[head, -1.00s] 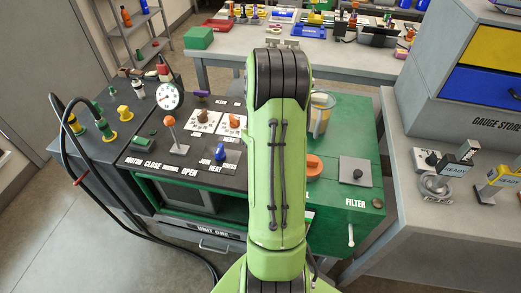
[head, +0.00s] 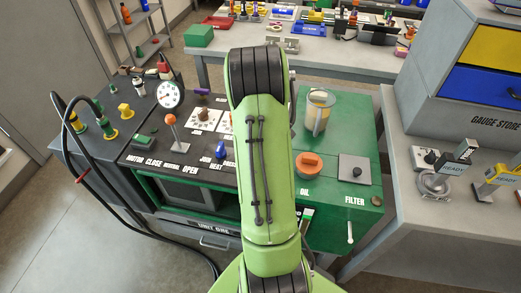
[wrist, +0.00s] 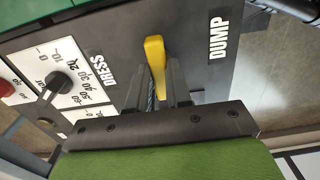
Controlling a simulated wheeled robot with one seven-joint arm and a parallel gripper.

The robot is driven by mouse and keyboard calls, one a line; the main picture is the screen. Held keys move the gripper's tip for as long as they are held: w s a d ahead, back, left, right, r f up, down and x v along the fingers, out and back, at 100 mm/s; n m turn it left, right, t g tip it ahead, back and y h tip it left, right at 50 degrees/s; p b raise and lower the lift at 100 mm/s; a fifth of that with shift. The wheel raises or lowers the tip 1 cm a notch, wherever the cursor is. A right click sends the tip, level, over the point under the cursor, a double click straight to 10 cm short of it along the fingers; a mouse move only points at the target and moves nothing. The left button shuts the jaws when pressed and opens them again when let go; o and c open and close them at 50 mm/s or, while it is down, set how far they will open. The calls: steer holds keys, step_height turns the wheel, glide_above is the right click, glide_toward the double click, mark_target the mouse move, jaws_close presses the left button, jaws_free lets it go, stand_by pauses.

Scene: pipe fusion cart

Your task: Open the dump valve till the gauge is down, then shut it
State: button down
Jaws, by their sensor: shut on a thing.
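In the wrist view the yellow dump valve handle (wrist: 154,50) stands between the dark fingers of my gripper (wrist: 157,85), which is shut on it. The DUMP label (wrist: 218,38) is on the panel to the right of the handle. In the head view my arm covers my gripper and the valve. The gauge (head: 170,95) is a round white dial standing at the back left of the cart's control panel. Its needle is too small to read surely.
A lever with an orange knob (head: 170,119) stands in front of the gauge. A clear jug (head: 318,112) and an orange oil cap (head: 309,166) are on the green cart top to the right of my arm. In the wrist view a black dial knob (wrist: 60,82) lies to the left.

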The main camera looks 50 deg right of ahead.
steer(key=shift+s+d, duration=0.15)
stand_by(0.3)
steer(key=c, duration=1)
jaws_free()
steer(key=shift+c, duration=0.2)
step_height(320, 180, up, 16)
steer(key=p, duration=0.4)
steer(key=shift+s+d, duration=0.25)
steer(key=shift+s+d+f, duration=0.1)
steer(key=shift+s+d, duration=0.05)
steer(key=shift+s, duration=0.15)
